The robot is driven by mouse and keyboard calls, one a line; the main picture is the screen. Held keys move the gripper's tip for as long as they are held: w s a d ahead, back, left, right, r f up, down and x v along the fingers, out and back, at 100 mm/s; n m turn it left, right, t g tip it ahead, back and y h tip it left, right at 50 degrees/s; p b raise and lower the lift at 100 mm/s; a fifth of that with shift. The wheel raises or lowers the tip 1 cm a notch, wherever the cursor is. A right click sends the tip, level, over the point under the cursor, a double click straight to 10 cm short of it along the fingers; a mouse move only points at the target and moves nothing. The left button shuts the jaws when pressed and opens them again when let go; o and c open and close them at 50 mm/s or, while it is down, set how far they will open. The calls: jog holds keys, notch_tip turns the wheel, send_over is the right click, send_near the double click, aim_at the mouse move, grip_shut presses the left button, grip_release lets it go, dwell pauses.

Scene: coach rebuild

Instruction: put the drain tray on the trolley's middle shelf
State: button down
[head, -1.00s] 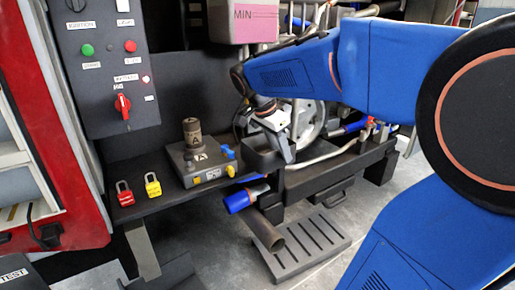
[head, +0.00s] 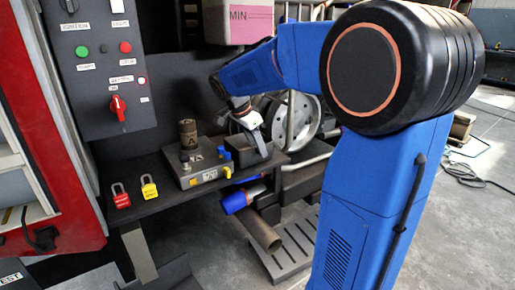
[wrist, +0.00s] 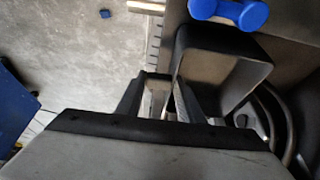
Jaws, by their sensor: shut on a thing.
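The drain tray (head: 268,158) is a dark, open box at the right end of the dark bench, beside the valve block. In the wrist view the drain tray (wrist: 188,38) shows its dark rim and lighter inside. My gripper (head: 257,138) is at the tray's near wall, and in the wrist view my gripper (wrist: 165,88) has its fingers at that wall, shut on it. The tray looks roughly level; whether it touches the bench is unclear. I cannot make out the trolley or its middle shelf in either view.
A valve block (head: 205,172) with blue knobs stands left of the tray. A red padlock (head: 121,196) and a yellow padlock (head: 149,188) lie on the bench (head: 165,205). A brown pipe (head: 262,234) juts out below, over a slotted grate (head: 290,250).

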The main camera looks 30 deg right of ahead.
jog(key=shift+f, duration=0.35)
jog(key=c, duration=1.2)
grip_release()
jog(key=shift+r, duration=0.1)
